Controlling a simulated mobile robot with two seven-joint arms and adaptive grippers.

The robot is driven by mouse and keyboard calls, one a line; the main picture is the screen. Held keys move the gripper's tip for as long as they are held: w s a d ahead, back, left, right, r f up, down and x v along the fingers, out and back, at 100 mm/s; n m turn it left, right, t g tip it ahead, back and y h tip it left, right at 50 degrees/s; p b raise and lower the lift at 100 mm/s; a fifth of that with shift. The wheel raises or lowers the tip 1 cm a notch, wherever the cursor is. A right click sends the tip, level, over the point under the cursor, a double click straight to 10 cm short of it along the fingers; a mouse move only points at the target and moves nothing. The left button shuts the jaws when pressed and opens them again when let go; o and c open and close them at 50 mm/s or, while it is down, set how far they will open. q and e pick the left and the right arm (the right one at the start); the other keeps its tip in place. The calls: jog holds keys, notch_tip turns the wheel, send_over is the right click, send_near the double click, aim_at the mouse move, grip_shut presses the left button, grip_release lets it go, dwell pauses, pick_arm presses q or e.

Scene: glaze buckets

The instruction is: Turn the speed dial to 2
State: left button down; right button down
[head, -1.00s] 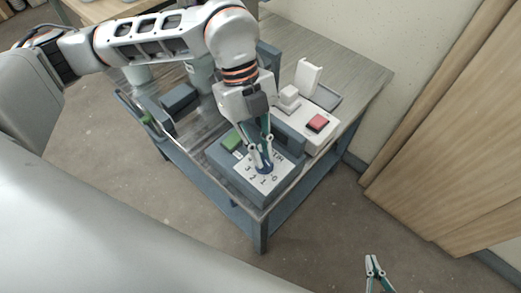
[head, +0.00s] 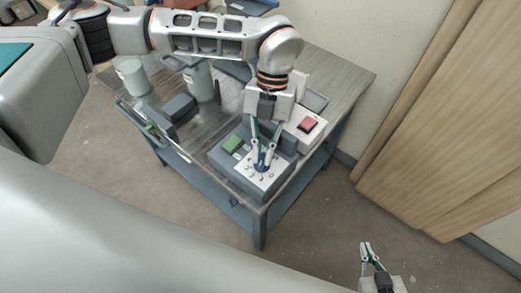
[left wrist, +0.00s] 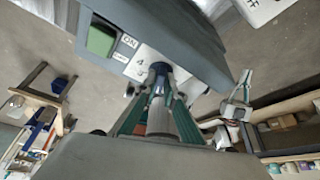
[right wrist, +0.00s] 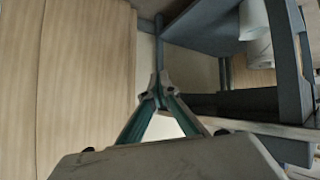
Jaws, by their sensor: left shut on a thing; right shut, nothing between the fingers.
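The speed dial (head: 261,168) is a small dark blue knob on a white plate (head: 244,169) with printed numbers, on top of a grey control box (head: 225,166). My left gripper (head: 262,161) comes down from above and is shut on the dial. In the left wrist view the dial (left wrist: 160,70) sits between the fingertips, and part of the white plate shows behind it. The fingers cover much of the dial, and I cannot tell which number it points to. My right gripper (head: 366,246) is shut and empty, away from the table at the lower right.
A green button (head: 232,143) is on the same box. A white unit with a red button (head: 307,124) stands behind it to the right. Pale buckets (head: 199,80) and a dark block (head: 178,108) are on the metal table (head: 325,68). Wooden panels (head: 440,130) stand at the right.

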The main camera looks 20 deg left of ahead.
pick_arm(q)
jog(key=m, duration=0.1)
jog(key=m+y, duration=0.1)
jog(key=shift+d+r+m+p, duration=0.2)
jog(key=shift+m+p, duration=0.1)
jog(key=shift+p, duration=0.1)
jog(key=shift+f+m+y+p, duration=0.1)
jog(key=shift+m+y+p, duration=0.25)
jog(key=shift+m, duration=0.75)
jog(key=c, duration=2.1)
grip_release()
jog(key=shift+c, duration=0.2)
jog(key=v, duration=1.2)
jog(key=shift+s, duration=0.2)
jog(key=shift+d, duration=0.15)
